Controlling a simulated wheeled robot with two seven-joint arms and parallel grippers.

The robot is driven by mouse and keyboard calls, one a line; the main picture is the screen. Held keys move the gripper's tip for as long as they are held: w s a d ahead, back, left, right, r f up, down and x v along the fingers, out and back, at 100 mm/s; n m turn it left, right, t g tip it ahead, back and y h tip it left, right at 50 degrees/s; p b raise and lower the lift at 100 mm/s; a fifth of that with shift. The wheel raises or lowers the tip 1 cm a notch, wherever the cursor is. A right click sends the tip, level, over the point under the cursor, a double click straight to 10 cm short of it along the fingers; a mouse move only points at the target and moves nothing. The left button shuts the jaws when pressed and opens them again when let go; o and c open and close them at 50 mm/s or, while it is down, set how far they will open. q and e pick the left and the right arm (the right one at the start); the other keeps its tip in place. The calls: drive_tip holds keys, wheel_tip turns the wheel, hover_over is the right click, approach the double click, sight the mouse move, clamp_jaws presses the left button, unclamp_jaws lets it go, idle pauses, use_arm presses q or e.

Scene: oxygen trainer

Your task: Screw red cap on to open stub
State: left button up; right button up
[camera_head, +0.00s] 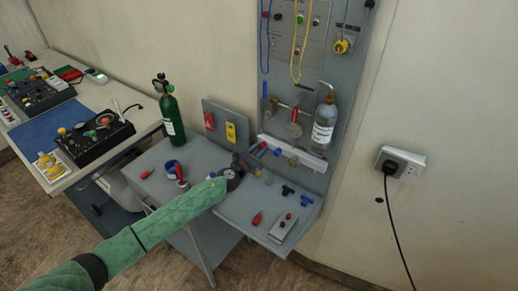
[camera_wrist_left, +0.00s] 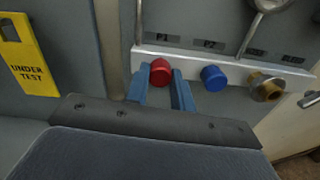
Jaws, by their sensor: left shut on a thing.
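The red cap (camera_wrist_left: 160,72) is between the blue fingers of my left gripper (camera_wrist_left: 168,88) in the left wrist view. The fingers are shut on it, at the white rail under the leftmost label. Whether it is seated on a stub is hidden. To its right are a blue cap (camera_wrist_left: 213,77) and a brass open stub (camera_wrist_left: 267,88). In the head view my left gripper (camera_head: 256,149) reaches to the left end of this rail. The blue cap (camera_head: 277,152) and brass stub (camera_head: 293,161) show there too. My right gripper is not in view.
A green cylinder (camera_head: 170,112) and a yellow tag (camera_wrist_left: 27,55) are to the left.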

use_arm(q)
drive_tip(key=shift+f, duration=0.1)
drive_tip(key=shift+r+m+p, duration=0.2)
drive_tip(key=shift+m+p, duration=0.25)
drive_tip(key=shift+m, duration=0.65)
clamp_jaws()
drive_tip(key=shift+f+m, duration=0.1)
drive_tip(key=shift+m, duration=0.4)
drive_tip(key=shift+f, duration=0.15)
drive_tip(key=shift+m, duration=0.3)
drive_tip(key=shift+r+m+p, duration=0.2)
drive_tip(key=shift+m+p, duration=0.2)
drive_tip(key=shift+p, duration=0.15)
drive_tip(key=shift+m+p, duration=0.3)
drive_tip(key=shift+m, duration=0.4)
drive_tip(key=shift+f+m, duration=0.2)
drive_tip(key=shift+m, duration=0.3)
